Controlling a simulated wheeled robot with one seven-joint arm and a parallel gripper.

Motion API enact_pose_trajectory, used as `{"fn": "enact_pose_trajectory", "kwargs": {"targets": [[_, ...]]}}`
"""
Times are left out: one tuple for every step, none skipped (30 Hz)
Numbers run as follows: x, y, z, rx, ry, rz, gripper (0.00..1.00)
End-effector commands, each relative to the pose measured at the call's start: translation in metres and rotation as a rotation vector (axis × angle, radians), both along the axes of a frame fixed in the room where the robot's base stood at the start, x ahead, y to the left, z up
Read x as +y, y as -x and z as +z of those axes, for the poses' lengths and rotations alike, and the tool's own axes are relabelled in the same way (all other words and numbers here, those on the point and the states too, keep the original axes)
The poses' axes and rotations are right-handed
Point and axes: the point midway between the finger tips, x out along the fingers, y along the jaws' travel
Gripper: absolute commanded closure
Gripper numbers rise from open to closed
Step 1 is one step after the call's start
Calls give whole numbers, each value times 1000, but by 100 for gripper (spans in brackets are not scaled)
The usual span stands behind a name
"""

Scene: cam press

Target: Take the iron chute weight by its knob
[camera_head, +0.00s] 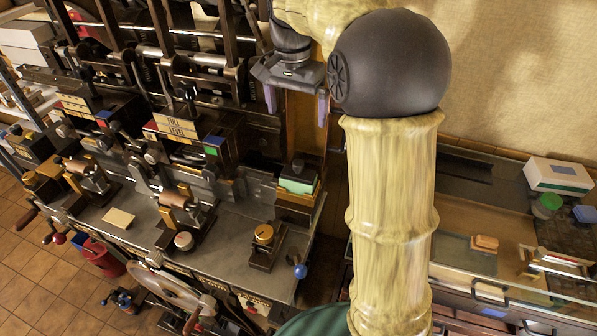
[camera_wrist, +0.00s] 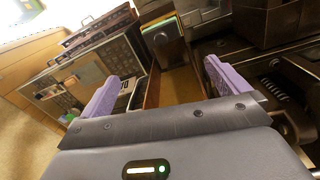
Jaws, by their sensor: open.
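My gripper (camera_head: 296,112) is open and empty, its two lilac fingers spread and pointing down. It hangs above the back right end of the press bench. Below it, a small dark block with a knob, which looks like the iron chute weight (camera_head: 298,167), sits on a green and yellow stack (camera_head: 299,186) in a dark holder.
The dark press frame with a "FULL LEVEL" sign (camera_head: 176,127) stands left of my gripper. A block with an orange knob (camera_head: 264,236) sits on the bench front. A glass-topped case (camera_head: 465,185) is at right, behind my arm.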

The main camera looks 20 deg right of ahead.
Motion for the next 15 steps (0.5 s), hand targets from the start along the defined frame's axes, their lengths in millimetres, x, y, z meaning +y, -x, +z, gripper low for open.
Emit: {"fn": "enact_pose_trajectory", "kwargs": {"targets": [[0,0,-4,1,0,0,0],[0,1,-7,3,0,0,0],[-1,1,-12,4,0,0,0],[-1,1,-16,4,0,0,0],[-1,2,-21,6,0,0,0],[-1,2,-28,6,0,0,0],[-2,2,-33,6,0,0,0],[-2,2,-38,6,0,0,0],[-2,3,-46,7,0,0,0],[-2,3,-51,6,1,1,0],[-2,3,-56,6,0,1,0],[-2,3,-63,6,1,1,0],[-3,3,-68,6,0,2,0],[-3,4,-73,6,0,2,0],[-3,3,-81,6,1,2,0]]}}
